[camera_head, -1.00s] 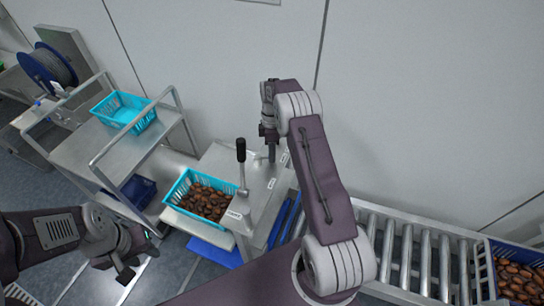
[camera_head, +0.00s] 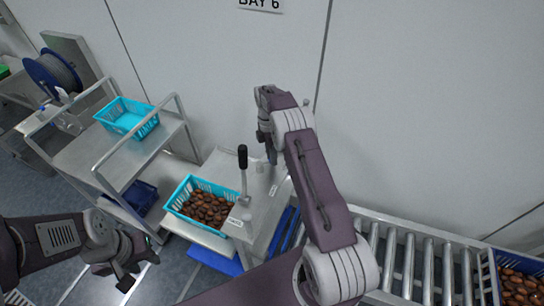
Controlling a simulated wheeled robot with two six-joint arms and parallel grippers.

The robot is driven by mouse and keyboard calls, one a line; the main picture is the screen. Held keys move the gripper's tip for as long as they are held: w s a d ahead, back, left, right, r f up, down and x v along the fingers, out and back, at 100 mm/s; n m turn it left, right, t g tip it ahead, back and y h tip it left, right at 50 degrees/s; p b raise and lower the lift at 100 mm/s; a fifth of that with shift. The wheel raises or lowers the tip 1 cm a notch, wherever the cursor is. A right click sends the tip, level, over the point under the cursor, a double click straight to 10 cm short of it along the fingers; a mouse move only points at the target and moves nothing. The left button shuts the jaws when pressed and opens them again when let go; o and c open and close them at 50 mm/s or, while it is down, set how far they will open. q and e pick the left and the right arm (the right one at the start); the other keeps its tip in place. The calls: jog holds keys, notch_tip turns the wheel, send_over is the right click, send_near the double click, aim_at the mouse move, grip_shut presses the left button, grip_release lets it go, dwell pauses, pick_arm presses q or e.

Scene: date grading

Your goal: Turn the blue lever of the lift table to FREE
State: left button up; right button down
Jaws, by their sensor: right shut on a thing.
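The lift table (camera_head: 231,171) has a grey metal top with small white labels and an upright black-handled lever (camera_head: 243,158) on a metal stalk. My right gripper (camera_head: 270,155) points down at the top, behind and right of the black-handled lever and apart from it. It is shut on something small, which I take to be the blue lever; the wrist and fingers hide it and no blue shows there. My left gripper (camera_head: 139,272) is open and empty at the lower left, away from the lift table.
A turquoise crate of dates (camera_head: 177,206) sits beside the lift table's top. A steel trolley (camera_head: 80,158) with an empty turquoise crate (camera_head: 113,108) stands left. A roller conveyor (camera_head: 409,270) leads right to a blue crate of dates (camera_head: 492,268). A wall is close behind.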

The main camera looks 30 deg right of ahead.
jog(key=c, duration=1.2)
grip_release()
jog(key=r, duration=0.2)
jog(key=w+r+b, duration=0.1)
jog(key=r, duration=0.1)
jog(key=shift+r, duration=0.15)
jog(key=r, duration=0.1)
jog(key=r+p, duration=0.1)
jog(key=r, duration=0.2)
jog(key=shift+w+r+p, duration=0.35)
jog(key=shift+w+p, duration=0.05)
